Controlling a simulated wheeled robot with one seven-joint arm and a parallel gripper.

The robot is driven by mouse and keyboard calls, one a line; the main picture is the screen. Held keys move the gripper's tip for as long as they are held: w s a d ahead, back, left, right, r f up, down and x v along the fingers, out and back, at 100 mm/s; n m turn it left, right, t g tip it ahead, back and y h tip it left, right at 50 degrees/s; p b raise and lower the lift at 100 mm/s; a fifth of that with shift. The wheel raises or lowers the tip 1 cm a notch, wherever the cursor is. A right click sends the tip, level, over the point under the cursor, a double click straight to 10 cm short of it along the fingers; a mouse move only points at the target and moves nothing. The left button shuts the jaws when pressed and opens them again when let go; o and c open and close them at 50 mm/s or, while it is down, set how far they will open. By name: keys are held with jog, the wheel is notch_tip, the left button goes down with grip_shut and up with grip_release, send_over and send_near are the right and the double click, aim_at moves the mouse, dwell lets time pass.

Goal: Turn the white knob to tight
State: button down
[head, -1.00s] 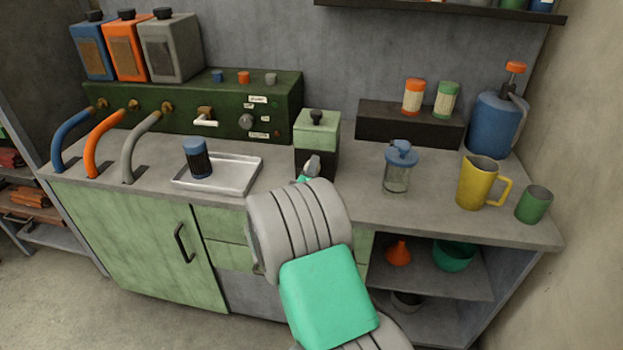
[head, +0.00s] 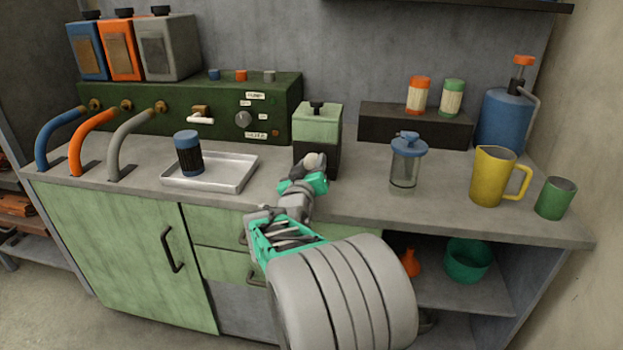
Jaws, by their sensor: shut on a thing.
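The white knob (head: 316,159) is a small pale round piece on the dark front of a box with a light green top (head: 316,125), near the middle of the counter. My gripper (head: 308,169) reaches it from the front and is shut on it. The fingers and my teal wrist partly cover the knob. I cannot make out any mark showing how far it is turned.
A white tray (head: 242,178) with a dark blue-capped jar (head: 188,153) stands left of the box. A glass jar with a blue lid (head: 405,163), a yellow mug (head: 487,178) and a green cup (head: 555,198) stand to the right. A green panel (head: 285,95) runs behind.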

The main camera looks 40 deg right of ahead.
jog(key=m+b, duration=0.2)
jog(key=b, duration=0.1)
jog(key=shift+f, duration=0.25)
jog(key=shift+r+m+b, duration=0.1)
jog(key=shift+m+b, duration=0.4)
jog(key=shift+r, duration=0.1)
jog(key=c, duration=0.9)
grip_release()
jog(key=shift+o, duration=0.2)
jog(key=shift+a, duration=0.1)
jog(key=v, duration=0.7)
jog(key=shift+s+a+p, duration=0.25)
jog(key=shift+s+p, duration=0.05)
